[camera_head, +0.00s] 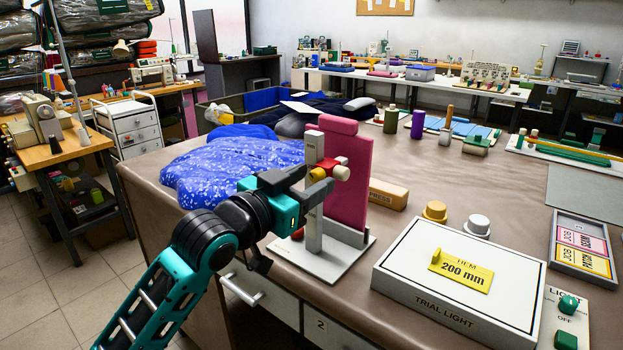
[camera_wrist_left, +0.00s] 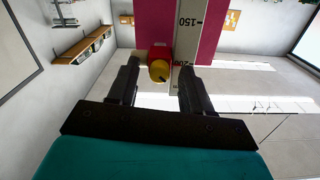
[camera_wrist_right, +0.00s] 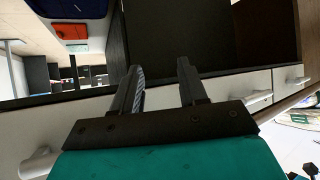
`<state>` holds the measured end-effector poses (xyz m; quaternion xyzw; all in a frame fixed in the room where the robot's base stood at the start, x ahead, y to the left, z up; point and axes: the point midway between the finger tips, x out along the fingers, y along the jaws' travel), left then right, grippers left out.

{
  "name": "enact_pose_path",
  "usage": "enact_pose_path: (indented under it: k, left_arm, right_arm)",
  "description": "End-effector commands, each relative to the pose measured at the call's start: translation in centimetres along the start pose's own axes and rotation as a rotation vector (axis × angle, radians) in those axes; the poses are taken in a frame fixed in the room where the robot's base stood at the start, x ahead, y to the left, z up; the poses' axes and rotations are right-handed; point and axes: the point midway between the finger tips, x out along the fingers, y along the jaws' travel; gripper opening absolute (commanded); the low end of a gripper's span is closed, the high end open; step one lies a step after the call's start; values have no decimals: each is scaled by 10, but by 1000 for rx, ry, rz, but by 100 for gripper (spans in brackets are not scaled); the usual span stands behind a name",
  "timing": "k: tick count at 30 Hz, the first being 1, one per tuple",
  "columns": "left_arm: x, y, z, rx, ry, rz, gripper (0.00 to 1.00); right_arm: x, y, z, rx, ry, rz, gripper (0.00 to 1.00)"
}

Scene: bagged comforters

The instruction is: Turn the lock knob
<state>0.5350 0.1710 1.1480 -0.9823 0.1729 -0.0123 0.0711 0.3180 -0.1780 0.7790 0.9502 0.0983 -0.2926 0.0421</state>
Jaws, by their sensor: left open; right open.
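A yellow round knob (camera_head: 317,174) with a red body (camera_head: 327,163) sits on the upright post of a gauge stand (camera_head: 313,210). In the left wrist view the yellow knob (camera_wrist_left: 159,72) shows a dark mark on its face, in front of a scale reading 150 and 200. My left gripper (camera_head: 307,182) is open at the knob. In the left wrist view its fingers (camera_wrist_left: 158,68) stand on both sides of the knob with gaps showing; contact is not visible. My right gripper (camera_wrist_right: 159,66) is open and empty, facing the dark desk front and drawers.
A magenta panel (camera_head: 344,185) stands behind the post. Blue patterned fabric (camera_head: 225,162) lies left of the stand. A white trial light box (camera_head: 458,280), yellow and white round buttons (camera_head: 435,211) and an orange block (camera_head: 389,194) are to the right on the brown tabletop (camera_head: 505,200).

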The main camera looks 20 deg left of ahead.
Motion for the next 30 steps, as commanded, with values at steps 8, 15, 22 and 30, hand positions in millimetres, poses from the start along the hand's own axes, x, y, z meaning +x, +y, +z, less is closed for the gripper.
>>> enact_pose_path:
  k: [8,15,22,30]
  left_arm:
    - [0,0,0,0,0,0,33]
    - [0,0,0,0,0,0,10]
    - [0,0,0,0,0,0,0]
    - [0,0,0,50,0,0,0]
  right_arm:
    - [-1,-1,3,1,-6,-1,43]
    - [-1,-1,3,1,-6,-2,43]
    - [-1,-1,3,2,-6,-2,43]
    - [-1,-2,3,2,-7,-2,43]
